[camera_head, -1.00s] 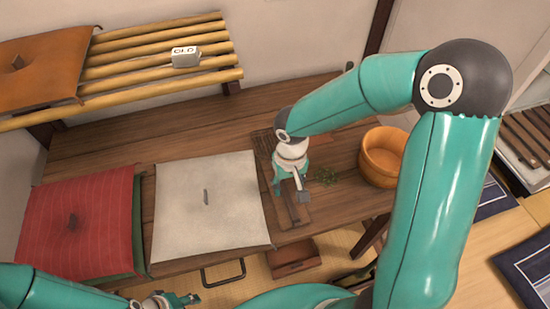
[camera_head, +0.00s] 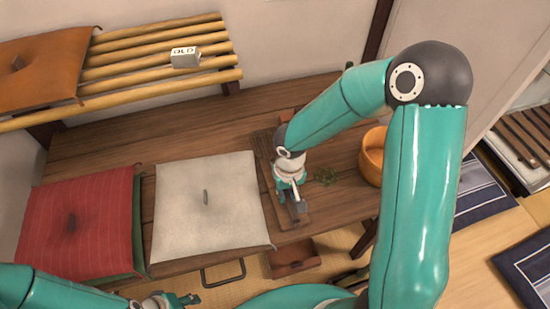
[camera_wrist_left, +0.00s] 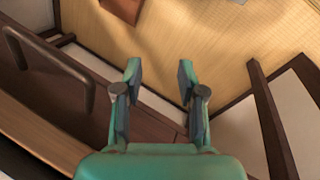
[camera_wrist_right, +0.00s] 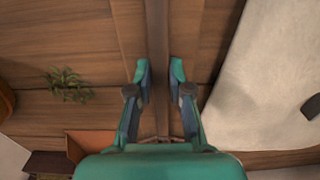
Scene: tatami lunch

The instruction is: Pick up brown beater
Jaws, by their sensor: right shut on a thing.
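The brown beater (camera_wrist_right: 158,40) shows in the right wrist view as a narrow brown strip running between my right fingers. My right gripper (camera_wrist_right: 159,72) is shut on this strip, one finger on each side. In the head view my right gripper (camera_head: 297,204) is low over a brown board (camera_head: 303,222) on the dark wooden bench and hides most of the beater. Whether the beater touches the board I cannot tell. My left gripper (camera_head: 180,301) is at the bottom edge of the head view. In the left wrist view it (camera_wrist_left: 158,75) is open and empty.
A white cushion (camera_head: 190,220) and a red cushion (camera_head: 75,235) lie left of my right gripper. Green sprigs (camera_head: 325,177) and an orange wooden bowl (camera_head: 372,157) are to its right. A slatted bamboo shelf (camera_head: 130,72) holds a small white block (camera_head: 185,58).

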